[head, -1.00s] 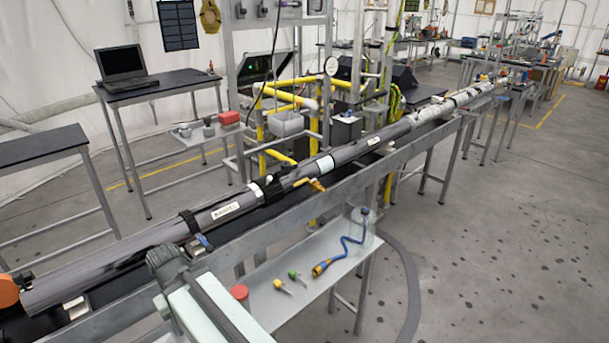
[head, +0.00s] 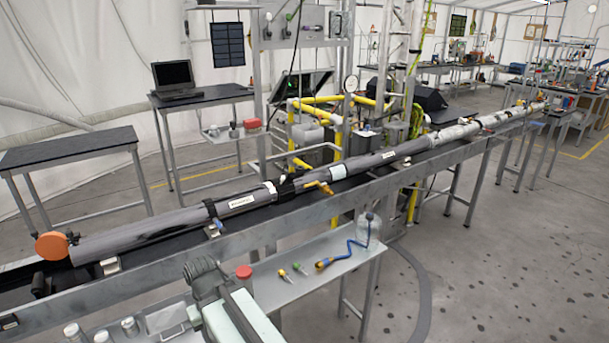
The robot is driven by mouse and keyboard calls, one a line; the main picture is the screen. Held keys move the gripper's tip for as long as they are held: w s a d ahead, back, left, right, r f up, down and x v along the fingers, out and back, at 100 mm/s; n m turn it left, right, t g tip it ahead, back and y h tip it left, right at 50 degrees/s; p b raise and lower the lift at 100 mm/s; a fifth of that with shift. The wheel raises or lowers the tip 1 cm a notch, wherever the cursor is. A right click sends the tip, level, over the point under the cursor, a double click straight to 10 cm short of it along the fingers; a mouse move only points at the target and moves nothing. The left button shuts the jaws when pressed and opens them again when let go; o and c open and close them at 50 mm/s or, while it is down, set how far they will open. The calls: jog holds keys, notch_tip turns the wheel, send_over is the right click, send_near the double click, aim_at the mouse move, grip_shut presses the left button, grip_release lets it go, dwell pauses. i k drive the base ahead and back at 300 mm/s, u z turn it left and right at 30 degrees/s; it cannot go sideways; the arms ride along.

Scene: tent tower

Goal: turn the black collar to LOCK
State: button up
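A long grey tube (head: 150,229) lies along the bench, running from the lower left to the far right. A black collar (head: 286,187) wraps around it near the middle, beside a white ring (head: 270,190). A second black band (head: 211,209) with a blue handle sits around the tube further left. No LOCK mark can be read at this size, so the collar's setting cannot be told. Part of my arm shows at the bottom, below and in front of the tube, well apart from both black bands. My gripper's fingers do not show.
A yellow valve handle (head: 322,188) sticks out near the collar. Open floor lies to the right.

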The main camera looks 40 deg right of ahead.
aim_at(284, 185)
jog(key=z, duration=5.7)
jog(key=k, duration=0.95)
jog(key=u, duration=5.75)
